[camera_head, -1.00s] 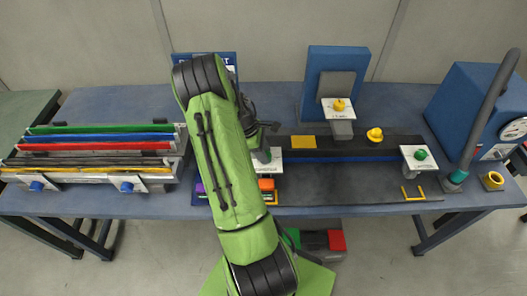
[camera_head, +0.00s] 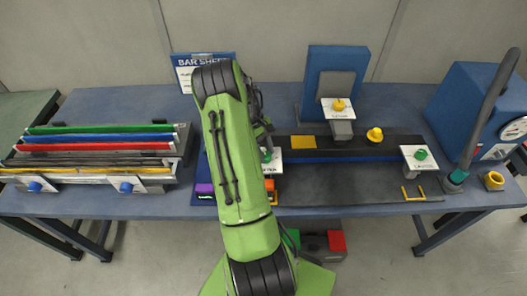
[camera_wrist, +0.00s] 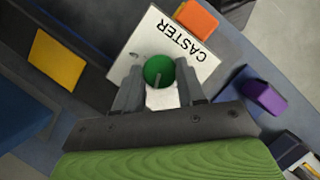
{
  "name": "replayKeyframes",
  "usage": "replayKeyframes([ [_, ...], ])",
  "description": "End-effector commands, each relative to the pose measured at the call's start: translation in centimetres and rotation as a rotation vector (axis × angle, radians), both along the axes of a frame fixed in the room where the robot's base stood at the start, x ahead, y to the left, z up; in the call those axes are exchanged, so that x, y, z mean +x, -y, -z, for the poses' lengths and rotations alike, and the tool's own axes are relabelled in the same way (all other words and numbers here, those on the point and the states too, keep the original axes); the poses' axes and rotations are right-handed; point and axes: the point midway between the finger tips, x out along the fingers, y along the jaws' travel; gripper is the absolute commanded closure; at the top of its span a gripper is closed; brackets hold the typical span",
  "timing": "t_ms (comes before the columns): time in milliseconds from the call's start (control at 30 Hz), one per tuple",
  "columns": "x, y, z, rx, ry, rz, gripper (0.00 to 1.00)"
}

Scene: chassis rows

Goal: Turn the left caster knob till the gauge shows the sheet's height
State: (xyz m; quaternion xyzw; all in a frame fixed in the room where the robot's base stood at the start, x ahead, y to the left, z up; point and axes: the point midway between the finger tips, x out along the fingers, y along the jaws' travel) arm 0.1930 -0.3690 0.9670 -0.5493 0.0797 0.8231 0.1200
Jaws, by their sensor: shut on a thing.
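The left caster knob is green (camera_wrist: 158,71) and stands on a white plate marked CASTER (camera_wrist: 146,38) in the wrist view. My gripper (camera_wrist: 160,84) is shut on it, with one finger on each side. In the head view the green knob (camera_head: 267,155) shows just right of my arm, which hides most of my gripper. The blue-topped bar sheet (camera_head: 184,74) stands at the back, partly behind my arm; its figures cannot be read. A round white dial gauge (camera_head: 515,129) is on the blue housing at far right, cut by the frame edge; its reading is too small to tell.
Another green knob (camera_head: 421,154) stands on a white plate at the right of the dark bed. Yellow knobs (camera_head: 338,104) (camera_head: 375,134) stand behind. A rack of coloured bars (camera_head: 100,147) with blue knobs is at left. A tall grey lever (camera_head: 488,110) rises at right.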

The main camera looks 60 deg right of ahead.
Motion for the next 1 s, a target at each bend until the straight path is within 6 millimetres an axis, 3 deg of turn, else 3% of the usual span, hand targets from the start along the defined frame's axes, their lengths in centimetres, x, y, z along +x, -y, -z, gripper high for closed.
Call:
replayKeyframes([
  [333,0.02,0.17,-0.05,-0.003,0.002,0.116,0.91],
  [800,0.06,0.18,-0.07,-0.004,0.003,0.129,0.91],
  [833,0.06,0.18,-0.07,-0.004,0.003,0.129,0.58],
  [1000,0.03,0.16,-0.05,-0.002,0.002,0.129,0.35],
])
